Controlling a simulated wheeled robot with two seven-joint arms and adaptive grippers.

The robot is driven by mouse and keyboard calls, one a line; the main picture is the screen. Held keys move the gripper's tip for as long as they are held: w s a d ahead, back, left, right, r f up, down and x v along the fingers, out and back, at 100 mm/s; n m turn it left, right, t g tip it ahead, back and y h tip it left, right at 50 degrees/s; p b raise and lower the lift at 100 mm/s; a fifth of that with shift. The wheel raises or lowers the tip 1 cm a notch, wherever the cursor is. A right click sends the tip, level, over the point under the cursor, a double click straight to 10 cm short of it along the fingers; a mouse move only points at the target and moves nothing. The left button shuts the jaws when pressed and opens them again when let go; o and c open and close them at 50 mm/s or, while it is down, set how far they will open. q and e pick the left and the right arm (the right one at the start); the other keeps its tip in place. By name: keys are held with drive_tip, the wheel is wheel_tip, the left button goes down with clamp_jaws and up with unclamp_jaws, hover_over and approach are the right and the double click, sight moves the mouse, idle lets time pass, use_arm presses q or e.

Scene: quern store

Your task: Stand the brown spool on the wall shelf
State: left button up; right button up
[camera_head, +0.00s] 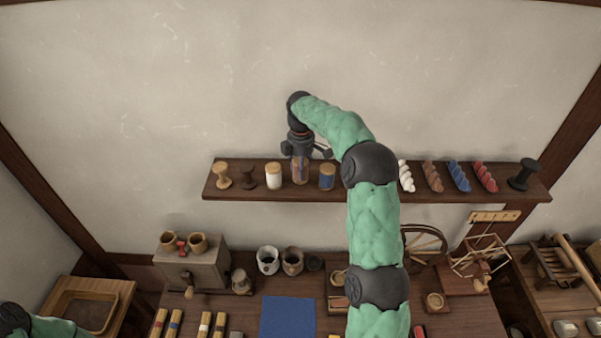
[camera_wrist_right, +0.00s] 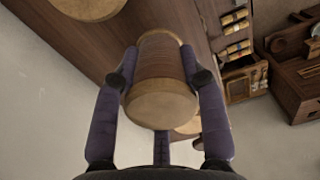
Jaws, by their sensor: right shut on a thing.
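The brown spool (camera_head: 300,172) has brown thread and pale wooden ends. It is upright at the wall shelf (camera_head: 240,190), between a white spool (camera_head: 274,178) and a blue spool (camera_head: 327,178). In the right wrist view the brown spool (camera_wrist_right: 162,75) sits between both fingers of my right gripper (camera_wrist_right: 165,80), which is shut on it. In the head view my right gripper (camera_head: 300,150) comes down on it from above. I cannot tell whether its base touches the shelf. My left arm shows only at the lower left corner; its gripper is out of view.
Empty wooden spools (camera_head: 222,175) stand at the shelf's left. Below are a workbench with a blue cloth (camera_head: 288,316), pots (camera_head: 268,260) and a spinning wheel (camera_head: 425,245). The wall above the shelf is bare.

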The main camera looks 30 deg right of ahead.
wheel_tip(320, 180, down, 2)
drive_tip(key=shift+f+p, duration=0.15)
drive_tip(key=shift+p, duration=0.35)
drive_tip(key=shift+f, duration=0.3)
drive_tip(key=shift+f, duration=0.1)
drive_tip(key=o, duration=1.2)
drive_tip(key=shift+c, duration=0.2)
wheel_tip(320, 180, up, 12)
drive_tip(key=shift+r+b, duration=0.15)
drive_tip(key=shift+b, duration=0.85)
